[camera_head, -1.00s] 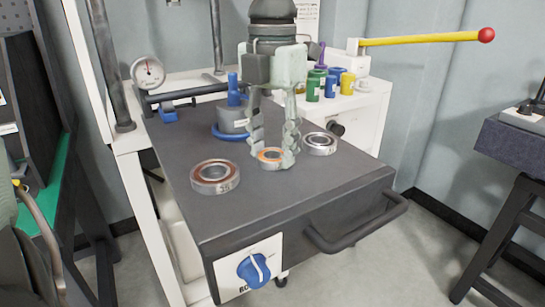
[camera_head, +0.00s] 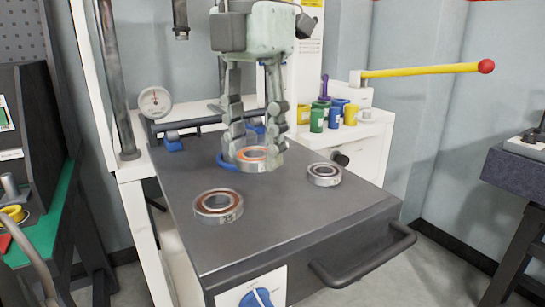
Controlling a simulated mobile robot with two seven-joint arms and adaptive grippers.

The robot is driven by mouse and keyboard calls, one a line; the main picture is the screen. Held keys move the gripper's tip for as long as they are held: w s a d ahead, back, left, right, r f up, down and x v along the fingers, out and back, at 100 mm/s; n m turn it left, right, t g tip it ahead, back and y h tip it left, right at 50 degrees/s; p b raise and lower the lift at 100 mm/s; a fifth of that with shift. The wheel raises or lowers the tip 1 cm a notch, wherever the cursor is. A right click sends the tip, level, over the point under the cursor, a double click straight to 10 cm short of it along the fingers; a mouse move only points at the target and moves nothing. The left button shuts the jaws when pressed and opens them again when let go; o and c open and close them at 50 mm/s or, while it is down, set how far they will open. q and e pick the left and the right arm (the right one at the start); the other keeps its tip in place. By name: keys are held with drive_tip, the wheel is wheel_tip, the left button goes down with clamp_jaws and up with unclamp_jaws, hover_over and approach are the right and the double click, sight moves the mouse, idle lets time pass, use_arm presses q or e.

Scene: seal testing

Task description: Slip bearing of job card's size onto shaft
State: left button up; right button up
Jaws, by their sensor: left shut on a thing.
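My left gripper (camera_head: 254,146) comes down from the top and is shut on a bearing with an orange seal (camera_head: 249,167), held flat between the fingertips. The gripper and bearing stand in front of the shaft fixture and hide most of it. Only parts of its blue ring (camera_head: 226,163) show beside the fingers. I cannot tell whether the held bearing touches the shaft. A bearing with a brown seal (camera_head: 218,216) lies at the front left of the dark bench top. A grey bearing (camera_head: 323,181) lies to the right. My right gripper is not in view.
The dark bench top (camera_head: 275,235) has free room at the front, with a handle (camera_head: 365,265) on its edge. A dial gauge (camera_head: 155,102) and bar stand behind. Coloured bottles (camera_head: 317,118) and a yellow lever (camera_head: 420,70) are at the back right.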

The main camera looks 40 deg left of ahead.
use_arm(q)
drive_tip(key=s+r, duration=0.3)
drive_tip(key=s, duration=0.1)
drive_tip(key=w+a+r+n, duration=0.1)
drive_tip(key=w+a+n, duration=0.3)
drive_tip(key=w+n, duration=0.1)
drive_tip(key=w+a+r+n+p, duration=0.1)
drive_tip(key=w+a+r+n, duration=0.1)
drive_tip(key=w+a+n, duration=0.3)
drive_tip(key=w+a+r+n+p, duration=0.1)
drive_tip(key=w+a+r+n, duration=0.1)
drive_tip(key=w+a+n, duration=0.3)
drive_tip(key=shift+w+r+n, duration=0.1)
drive_tip(key=shift+w+n, duration=0.1)
drive_tip(key=shift+n, duration=0.45)
drive_tip(key=shift+w+n, duration=0.2)
drive_tip(key=shift+n, duration=0.45)
drive_tip(key=shift+w+a, duration=0.1)
drive_tip(key=shift+a, duration=0.15)
drive_tip(key=shift+f, duration=1.7)
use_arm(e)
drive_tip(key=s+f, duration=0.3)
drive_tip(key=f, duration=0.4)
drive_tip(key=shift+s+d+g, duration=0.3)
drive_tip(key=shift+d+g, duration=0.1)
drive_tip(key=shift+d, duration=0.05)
use_arm(q)
drive_tip(key=shift+f, duration=0.1)
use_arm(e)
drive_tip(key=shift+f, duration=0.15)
